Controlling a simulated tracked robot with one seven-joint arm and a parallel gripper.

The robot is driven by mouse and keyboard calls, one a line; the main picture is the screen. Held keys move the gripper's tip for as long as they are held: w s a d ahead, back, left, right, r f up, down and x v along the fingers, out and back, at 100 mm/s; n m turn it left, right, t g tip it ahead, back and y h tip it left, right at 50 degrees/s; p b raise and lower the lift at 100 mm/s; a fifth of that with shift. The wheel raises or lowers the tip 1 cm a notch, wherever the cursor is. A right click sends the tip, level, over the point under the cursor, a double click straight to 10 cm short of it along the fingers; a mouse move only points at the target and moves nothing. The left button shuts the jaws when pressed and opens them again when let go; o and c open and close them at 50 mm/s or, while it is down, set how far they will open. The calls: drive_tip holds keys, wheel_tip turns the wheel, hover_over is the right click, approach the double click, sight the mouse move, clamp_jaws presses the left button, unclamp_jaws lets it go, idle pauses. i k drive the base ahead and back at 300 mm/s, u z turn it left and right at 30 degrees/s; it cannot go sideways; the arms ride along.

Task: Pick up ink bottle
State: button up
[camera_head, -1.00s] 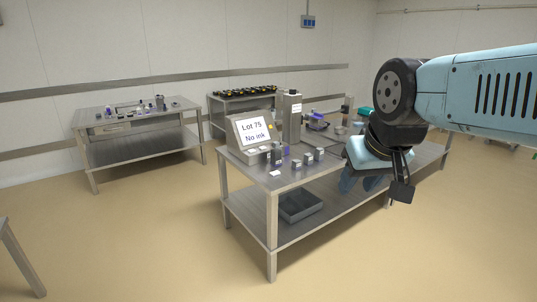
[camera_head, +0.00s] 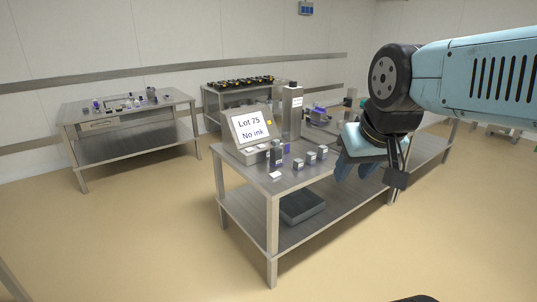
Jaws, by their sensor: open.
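A small dark bottle (camera_head: 275,157) with a label stands on the near steel table (camera_head: 240,168), in front of the sign screen. I cannot tell whether it is the ink bottle. Other small bottles (camera_head: 96,105) stand on the table at the left, too small to read.
A screen (camera_head: 252,128) reading "Lot 75 No ink" stands on the near table beside a tall metal box (camera_head: 292,112). A grey bin (camera_head: 302,207) is on the lower shelf. Open floor (camera_head: 140,235) lies at the left.

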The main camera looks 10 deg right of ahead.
sight(276, 153)
drive_tip(key=z, duration=0.2)
drive_tip(key=k, duration=0.75)
drive_tip(key=u, duration=0.25)
drive_tip(key=i, duration=0.75)
drive_tip(key=z, duration=0.4)
drive_tip(key=i, duration=2.05)
drive_tip(key=u, duration=0.5)
